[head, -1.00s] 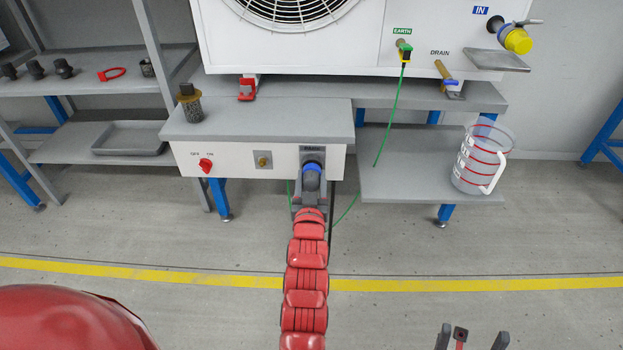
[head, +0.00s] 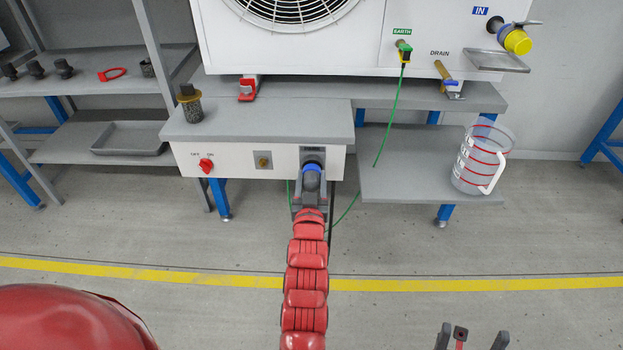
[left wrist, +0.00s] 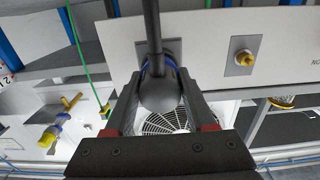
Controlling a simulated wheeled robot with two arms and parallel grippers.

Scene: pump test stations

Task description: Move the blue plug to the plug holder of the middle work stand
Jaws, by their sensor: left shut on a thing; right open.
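The blue plug (head: 311,172), a dark body with a blue ring, is at the labelled plate (head: 313,151) on the right of the white control box. The label is too small to read. My left gripper (head: 310,188) is shut on the plug from the front. In the left wrist view the plug's round dark body (left wrist: 159,94) is between the two fingers, its blue ring against the plate and a dark cable running up from it. Whether it is fully seated is hidden. My right gripper (head: 472,336) is open and empty at the bottom right.
The control box (head: 235,158) has a red switch (head: 206,165) and a brass fitting (head: 263,160). A green cable (head: 390,120) hangs to the right. A clear jug (head: 482,160) stands on the lower shelf (head: 400,185). The floor in front is clear.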

